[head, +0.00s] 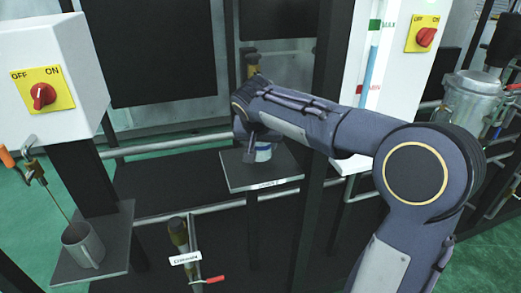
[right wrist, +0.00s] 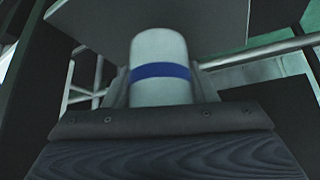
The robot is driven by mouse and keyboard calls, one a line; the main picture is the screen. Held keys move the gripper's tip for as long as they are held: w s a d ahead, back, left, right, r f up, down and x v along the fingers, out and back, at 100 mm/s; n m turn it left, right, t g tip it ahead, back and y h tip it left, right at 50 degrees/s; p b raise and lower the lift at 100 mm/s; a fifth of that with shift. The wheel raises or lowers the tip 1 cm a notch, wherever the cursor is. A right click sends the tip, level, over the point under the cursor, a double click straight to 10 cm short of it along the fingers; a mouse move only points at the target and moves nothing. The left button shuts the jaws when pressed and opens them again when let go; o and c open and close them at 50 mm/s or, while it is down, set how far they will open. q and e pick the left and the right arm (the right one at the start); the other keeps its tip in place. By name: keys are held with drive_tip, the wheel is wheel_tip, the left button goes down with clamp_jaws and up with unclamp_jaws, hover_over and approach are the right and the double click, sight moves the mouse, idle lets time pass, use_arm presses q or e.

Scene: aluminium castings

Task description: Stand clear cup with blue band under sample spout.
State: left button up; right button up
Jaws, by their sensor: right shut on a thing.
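The clear cup with a blue band (head: 263,152) is at the small grey shelf (head: 283,181), partly hidden by my right gripper (head: 250,152). In the right wrist view the cup (right wrist: 158,95) looks pale, with its blue band around the middle, between the two fingers of my gripper (right wrist: 162,95). My right gripper is shut on it. The cup is over the shelf; I cannot tell whether its base touches. A brass fitting (head: 251,66), seemingly the sample spout, stands above and behind my wrist; its outlet is hidden. My left gripper is out of view.
A grey mug (head: 84,246) stands on another shelf (head: 118,232) at left, under a thin tap (head: 38,172). A labelled valve with a red handle (head: 207,281) is low in front. Dark posts and grey rails surround the shelf. A metal vessel (head: 470,100) is at right.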

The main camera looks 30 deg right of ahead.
wheel_tip(320, 180, down, 2)
drive_tip(key=shift+f, duration=0.2)
drive_tip(key=shift+f+b, duration=0.2)
drive_tip(key=shift+b, duration=0.1)
drive_tip(key=o, duration=0.9)
drive_tip(key=shift+r, duration=0.1)
drive_tip(key=shift+o, duration=0.2)
